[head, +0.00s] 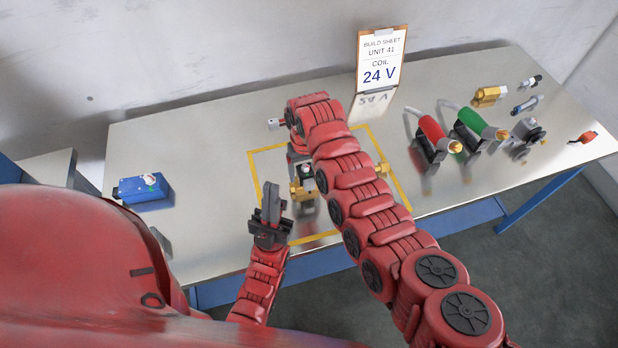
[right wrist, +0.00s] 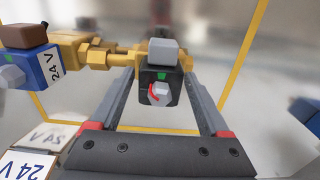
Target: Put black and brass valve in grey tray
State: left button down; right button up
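The valve, with a black coil block, grey cap and brass body, stands inside the yellow outline on the table. In the head view its brass and black parts (head: 304,188) show just below my right gripper (head: 297,160). In the right wrist view the black block (right wrist: 158,86) sits between the two fingers of my right gripper (right wrist: 160,95), with narrow gaps that look clear of contact. My left gripper (head: 271,197) stands left of the valve, its fingers together and empty. I cannot make out a grey tray with certainty.
A brass fitting with a blue 24 V coil (right wrist: 40,68) is beside the valve, mostly hidden by my right arm in the head view. A blue box (head: 147,190) lies left. The build sheet (head: 380,62) stands behind. Red (head: 432,135) and green (head: 475,122) tools stand right.

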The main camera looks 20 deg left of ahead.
grip_shut()
jog(key=shift+w+r, duration=0.1)
jog(key=shift+r, duration=0.1)
dwell(0.5)
